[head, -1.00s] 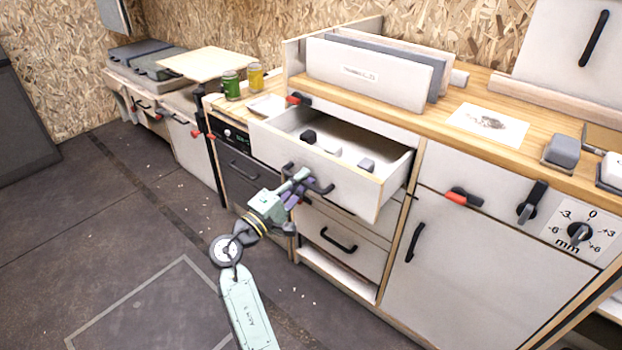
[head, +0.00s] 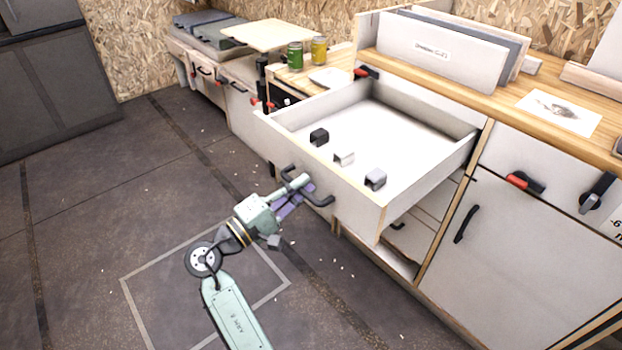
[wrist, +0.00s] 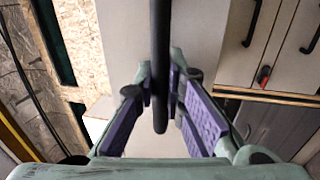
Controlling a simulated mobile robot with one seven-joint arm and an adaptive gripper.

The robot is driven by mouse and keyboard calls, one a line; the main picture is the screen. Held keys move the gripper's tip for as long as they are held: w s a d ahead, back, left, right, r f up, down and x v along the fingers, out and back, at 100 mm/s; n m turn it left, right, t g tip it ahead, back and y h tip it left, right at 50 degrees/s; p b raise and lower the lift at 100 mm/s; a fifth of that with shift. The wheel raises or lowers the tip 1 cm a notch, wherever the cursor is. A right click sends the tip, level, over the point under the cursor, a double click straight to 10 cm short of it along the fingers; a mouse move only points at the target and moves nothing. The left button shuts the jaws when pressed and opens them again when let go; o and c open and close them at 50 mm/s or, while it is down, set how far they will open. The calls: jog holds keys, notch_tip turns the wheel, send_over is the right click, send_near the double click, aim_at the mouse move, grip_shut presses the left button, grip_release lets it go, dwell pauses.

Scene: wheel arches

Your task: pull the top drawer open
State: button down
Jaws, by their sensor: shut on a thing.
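The top drawer (head: 345,205) is pulled far out of the white cabinet, and its white interior shows. Its dark bar handle (head: 318,198) is on the front panel. My gripper (head: 303,184) is shut on this handle. In the wrist view the handle (wrist: 160,60) runs between the two purple-padded fingers of my gripper (wrist: 160,92). Inside the drawer lie a black block (head: 319,137), a pale block (head: 344,158) and a grey block (head: 375,179).
A cabinet door (head: 470,240) is shut right of the drawer. The worktop (head: 500,85) holds upright boards (head: 440,50) and a printed sheet (head: 560,113). Green (head: 295,56) and yellow (head: 319,50) cans stand farther left. The floor (head: 110,190) left of my arm is open.

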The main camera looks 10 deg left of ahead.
jog(key=shift+s+a, duration=0.25)
jog(key=c, duration=1.9)
grip_release()
jog(key=shift+c, duration=0.2)
jog(key=v, duration=1.2)
